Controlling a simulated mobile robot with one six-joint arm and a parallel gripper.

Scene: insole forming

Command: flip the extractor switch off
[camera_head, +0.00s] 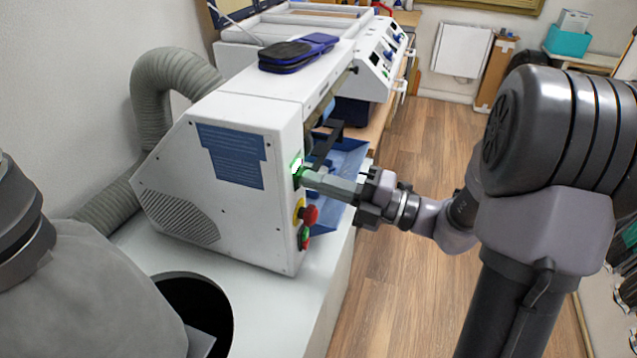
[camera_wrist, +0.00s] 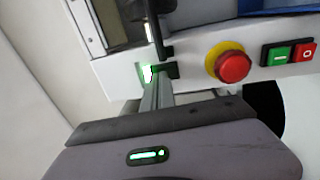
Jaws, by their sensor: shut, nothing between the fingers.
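The extractor switch (camera_head: 297,165) is on the side panel of the white machine (camera_head: 285,238) and glows green. It also shows in the wrist view as a lit green spot (camera_wrist: 147,73) beside a black part. My gripper (camera_head: 306,178) is shut and empty, with its fingertips at the switch. In the wrist view my gripper (camera_wrist: 157,75) reaches up to the panel right by the green light. The fingertips cover part of the switch, and I cannot tell whether they touch it.
Below the switch are a red emergency knob (camera_head: 310,214) on a yellow ring and a green and red button pair (camera_head: 304,238). A blue tray (camera_head: 345,165) lies behind my gripper. A grey hose (camera_head: 150,95) runs behind the machine. The wooden floor (camera_head: 420,290) is open.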

